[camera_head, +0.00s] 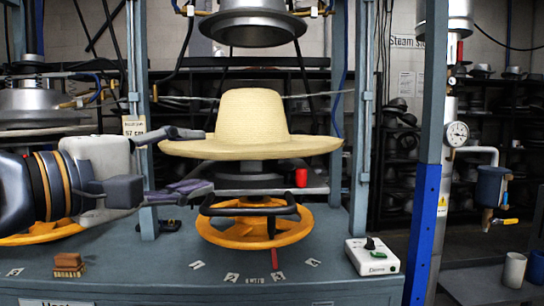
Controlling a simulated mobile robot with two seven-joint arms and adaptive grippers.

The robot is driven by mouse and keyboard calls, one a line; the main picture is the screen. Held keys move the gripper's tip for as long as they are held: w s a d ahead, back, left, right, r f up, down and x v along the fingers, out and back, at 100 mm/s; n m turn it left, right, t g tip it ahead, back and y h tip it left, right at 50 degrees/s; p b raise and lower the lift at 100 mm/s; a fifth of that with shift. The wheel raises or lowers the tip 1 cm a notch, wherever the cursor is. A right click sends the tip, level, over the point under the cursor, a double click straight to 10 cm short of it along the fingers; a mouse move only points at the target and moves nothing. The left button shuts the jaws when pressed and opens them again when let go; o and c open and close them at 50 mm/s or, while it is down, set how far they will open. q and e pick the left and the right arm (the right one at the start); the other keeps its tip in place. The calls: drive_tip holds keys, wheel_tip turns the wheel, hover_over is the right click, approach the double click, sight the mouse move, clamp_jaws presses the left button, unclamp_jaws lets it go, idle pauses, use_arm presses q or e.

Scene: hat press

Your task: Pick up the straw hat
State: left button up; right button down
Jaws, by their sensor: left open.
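The straw hat (250,118) is pale yellow with a wide brim. It sits upright, crown up, on the dark lower part of the press in the middle of the head view. My left gripper (207,160) reaches in from the left and is open. Its upper finger shows in front of the hat just above the left brim, and its lower finger is below the brim. The left brim edge appears between the fingers; I cannot tell whether they touch it. My right gripper is not in view.
The metal upper press head (252,28) hangs above the hat. An orange handwheel (255,222) is below it. Blue-grey posts (362,130) flank the hat. A white control box (372,256) and small brown blocks (69,264) are on the bench (150,275).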

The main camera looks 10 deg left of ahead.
sight(241, 156)
use_arm(q)
drive_tip(key=x, duration=0.7)
drive_tip(key=shift+f, duration=0.15)
drive_tip(key=x, duration=0.2)
drive_tip(key=b+x, duration=0.1)
drive_tip(key=x, duration=0.1)
drive_tip(key=shift+s+d+f, duration=0.1)
drive_tip(key=shift+f, duration=0.2)
drive_tip(key=shift+r, duration=0.25)
drive_tip(key=shift+s, duration=0.15)
drive_tip(key=shift+c, duration=1.2)
clamp_jaws()
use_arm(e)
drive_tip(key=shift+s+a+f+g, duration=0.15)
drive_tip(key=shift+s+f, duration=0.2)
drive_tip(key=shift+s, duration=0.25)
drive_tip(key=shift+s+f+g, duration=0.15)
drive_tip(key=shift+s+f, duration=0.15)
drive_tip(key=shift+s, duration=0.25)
